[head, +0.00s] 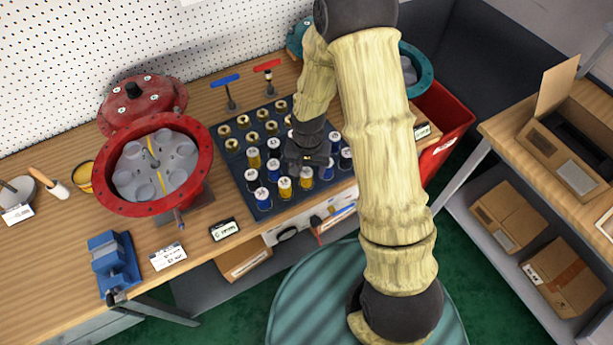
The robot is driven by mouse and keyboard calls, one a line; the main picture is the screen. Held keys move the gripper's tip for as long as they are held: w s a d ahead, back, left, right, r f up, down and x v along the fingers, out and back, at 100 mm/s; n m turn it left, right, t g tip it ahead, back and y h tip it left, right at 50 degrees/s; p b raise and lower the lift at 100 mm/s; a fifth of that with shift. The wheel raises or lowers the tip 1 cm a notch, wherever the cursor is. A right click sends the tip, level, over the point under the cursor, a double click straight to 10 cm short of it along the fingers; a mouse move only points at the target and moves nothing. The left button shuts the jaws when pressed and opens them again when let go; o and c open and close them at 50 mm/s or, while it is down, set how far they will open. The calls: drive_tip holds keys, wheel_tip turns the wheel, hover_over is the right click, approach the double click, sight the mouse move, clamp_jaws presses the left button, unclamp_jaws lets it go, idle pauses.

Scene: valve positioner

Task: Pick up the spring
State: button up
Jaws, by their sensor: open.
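A dark tray (237,165) on the wooden bench holds several upright blue and yellow cylinders with white tops, which look like the springs. One yellow spring (285,188) stands in the front row and a blue spring (263,199) stands to its left. Brass-coloured ring sockets (243,121) fill the back part of the tray. My gripper (312,162) is open, pointing down over the tray's right half, among or just above the springs. Its dark body hides some of them, and I cannot tell whether it touches one.
A red round housing (203,172) with a grey cupped plate stands left of the tray, its red lid (140,102) behind. Blue (226,80) and red (267,66) T-handles stand behind the tray. A blue vise (113,262) is front left, a red bin (446,105) right.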

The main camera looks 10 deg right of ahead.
sight(307, 172)
drive_tip(key=shift+a+f+p, duration=0.15)
drive_tip(key=shift+f+p, duration=0.35)
drive_tip(key=shift+f, duration=1.75)
drive_tip(key=c, duration=1.1)
